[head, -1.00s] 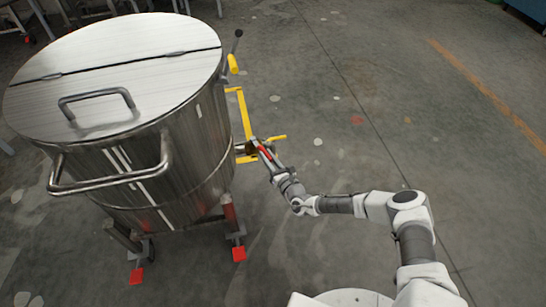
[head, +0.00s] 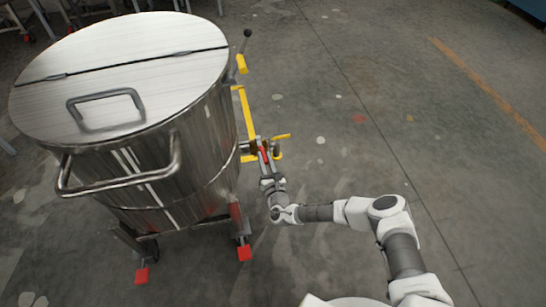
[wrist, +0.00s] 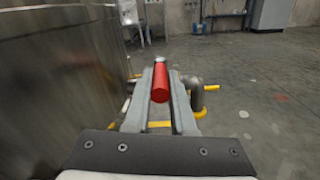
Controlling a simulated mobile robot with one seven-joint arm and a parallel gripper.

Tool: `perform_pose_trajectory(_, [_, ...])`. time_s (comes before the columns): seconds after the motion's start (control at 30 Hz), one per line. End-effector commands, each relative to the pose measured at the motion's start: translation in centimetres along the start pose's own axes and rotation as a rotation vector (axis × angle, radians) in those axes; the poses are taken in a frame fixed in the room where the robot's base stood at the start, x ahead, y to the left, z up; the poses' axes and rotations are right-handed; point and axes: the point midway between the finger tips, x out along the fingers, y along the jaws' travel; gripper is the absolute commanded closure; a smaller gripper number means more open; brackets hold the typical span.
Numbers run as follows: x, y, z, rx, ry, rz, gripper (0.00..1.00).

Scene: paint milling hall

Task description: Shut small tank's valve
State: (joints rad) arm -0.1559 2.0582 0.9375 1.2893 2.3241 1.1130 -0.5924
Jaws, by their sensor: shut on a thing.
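The small tank (head: 185,150) is a steel drum on legs at the left of the head view. Its curved wall (wrist: 60,90) fills the left of the wrist view. The valve's red handle (wrist: 160,84) lies lengthwise between my gripper's fingers in the wrist view. My gripper (head: 264,146) is shut on this handle at the tank's lower right side. The handle also shows as a small red strip (head: 265,155) in the head view. The fingers hide part of the valve, and its body is too small to make out clearly.
A yellow bar (head: 248,112) runs down the tank's right side beside the valve. A bent grey pipe (wrist: 196,94) stands just right of my fingers. A loop handle (head: 120,180) juts from the tank's front. The floor (head: 400,110) to the right is clear.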

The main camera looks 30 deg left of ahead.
Motion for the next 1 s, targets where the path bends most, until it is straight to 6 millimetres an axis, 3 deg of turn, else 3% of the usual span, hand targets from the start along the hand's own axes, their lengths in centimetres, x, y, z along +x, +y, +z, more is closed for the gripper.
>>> perform_pose_trajectory(0.2, [-0.01,1.07,-0.20,0.001,-0.001,-0.005,1.00])
perform_pose_trajectory(0.6, [0.00,1.13,-0.19,0.001,-0.002,-0.007,1.00])
perform_pose_trajectory(0.63, [0.00,1.13,-0.19,0.001,-0.002,-0.007,0.75])
perform_pose_trajectory(0.8, [0.01,1.08,-0.19,0.001,-0.002,-0.007,0.47])
perform_pose_trajectory(1.0, [0.01,1.02,-0.19,0.000,-0.002,-0.008,0.47])
